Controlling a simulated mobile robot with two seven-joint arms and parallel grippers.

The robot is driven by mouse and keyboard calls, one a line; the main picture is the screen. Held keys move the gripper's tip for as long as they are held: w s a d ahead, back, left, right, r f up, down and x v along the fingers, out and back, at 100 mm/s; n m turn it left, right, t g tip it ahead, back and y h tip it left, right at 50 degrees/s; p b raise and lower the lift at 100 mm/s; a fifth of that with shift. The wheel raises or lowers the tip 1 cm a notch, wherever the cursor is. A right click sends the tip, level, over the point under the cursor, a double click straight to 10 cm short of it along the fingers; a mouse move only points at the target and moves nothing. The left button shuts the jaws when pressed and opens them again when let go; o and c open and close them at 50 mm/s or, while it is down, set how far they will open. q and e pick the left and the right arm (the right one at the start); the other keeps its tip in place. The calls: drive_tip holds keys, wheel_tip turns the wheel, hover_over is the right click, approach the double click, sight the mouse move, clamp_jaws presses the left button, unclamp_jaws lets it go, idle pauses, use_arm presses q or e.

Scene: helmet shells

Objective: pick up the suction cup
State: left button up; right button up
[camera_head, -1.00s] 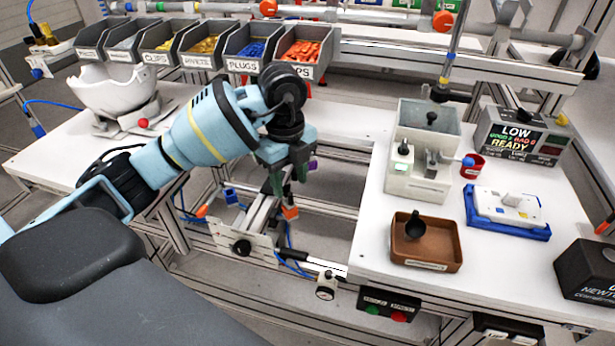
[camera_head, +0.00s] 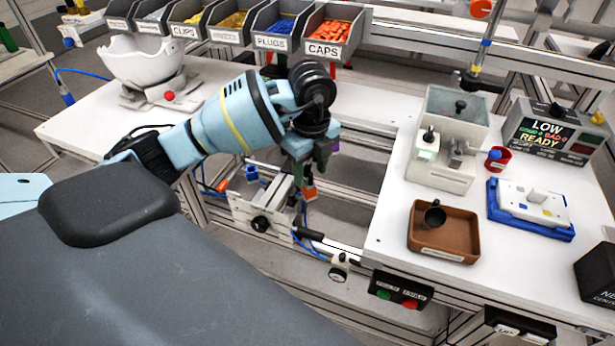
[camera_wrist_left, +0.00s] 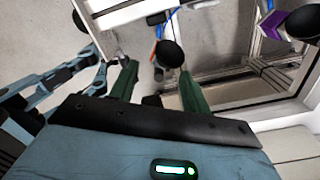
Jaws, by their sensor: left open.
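A small black suction cup (camera_head: 435,214) lies in the brown tray (camera_head: 447,246) on the white right-hand bench. My left gripper (camera_head: 308,178) hangs over the gap between the two benches, left of the tray and apart from it. Its green fingers are open and empty; they also show spread in the left wrist view (camera_wrist_left: 158,84). Neither the tray nor the suction cup can be made out for sure in the left wrist view. My right gripper is not in view.
A clear-walled box station (camera_head: 441,170), a red cup (camera_head: 497,158), a blue tray with a white part (camera_head: 530,207) and a display box (camera_head: 551,135) stand behind and right of the brown tray. A white helmet shell (camera_head: 145,62) sits on the left bench.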

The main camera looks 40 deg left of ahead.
use_arm(q)
drive_tip(key=shift+f, duration=1.45)
drive_tip(key=shift+d, duration=0.1)
clamp_jaws()
